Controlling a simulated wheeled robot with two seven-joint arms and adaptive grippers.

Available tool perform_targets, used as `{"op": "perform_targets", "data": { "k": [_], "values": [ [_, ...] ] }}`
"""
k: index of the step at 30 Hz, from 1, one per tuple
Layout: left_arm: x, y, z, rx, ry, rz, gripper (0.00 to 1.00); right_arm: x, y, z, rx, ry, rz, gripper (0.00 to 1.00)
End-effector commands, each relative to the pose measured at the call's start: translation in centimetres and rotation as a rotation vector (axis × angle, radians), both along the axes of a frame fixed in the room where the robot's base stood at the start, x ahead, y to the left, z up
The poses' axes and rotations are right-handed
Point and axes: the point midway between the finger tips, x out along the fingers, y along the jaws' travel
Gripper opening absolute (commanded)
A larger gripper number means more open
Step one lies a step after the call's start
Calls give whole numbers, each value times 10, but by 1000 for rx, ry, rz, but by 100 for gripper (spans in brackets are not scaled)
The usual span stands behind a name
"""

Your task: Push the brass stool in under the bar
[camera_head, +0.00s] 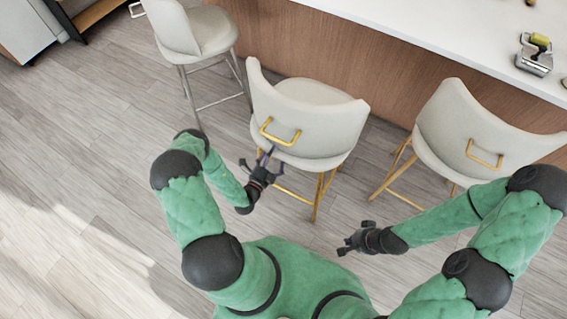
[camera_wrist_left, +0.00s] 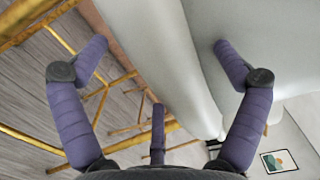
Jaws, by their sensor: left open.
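The middle stool (camera_head: 309,117) has a pale curved back, brass legs and a brass handle (camera_head: 280,133) on the rear of its back. It stands upright, its front toward the bar (camera_head: 300,55). My left gripper (camera_head: 262,163) is open just behind and below this handle, close to the stool's back. In the left wrist view its purple fingers (camera_wrist_left: 160,75) are spread, with pale stool surface (camera_wrist_left: 150,40) and brass legs (camera_wrist_left: 40,130) beyond. Contact cannot be told. My right gripper (camera_head: 354,238) hangs over the floor, away from the stools; its opening is unclear.
Another brass-legged stool (camera_head: 465,125) with a handle stands to the right. A pale stool (camera_head: 190,30) with silver legs stands to the left. Small items (camera_head: 535,55) lie on the white bar top (camera_head: 455,25). The floor (camera_head: 80,150) at left is clear.

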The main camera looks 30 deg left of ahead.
Motion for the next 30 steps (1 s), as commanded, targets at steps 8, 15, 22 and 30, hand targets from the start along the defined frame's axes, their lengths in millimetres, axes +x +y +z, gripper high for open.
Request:
{"op": "perform_targets", "data": {
  "k": [8,15,22,30],
  "values": [
    [6,2,2,4,-5,1,98,0,0,0,0,0,0,0],
    [6,2,2,6,-7,2,45,0,0,0,0,0,0,0],
    [5,1,1,3,-2,-1,4,0,0,0,0,0,0,0],
    [4,-2,-5,-1,5,-4,4,0,0,-3,0,0,0,0]
  ]
}}
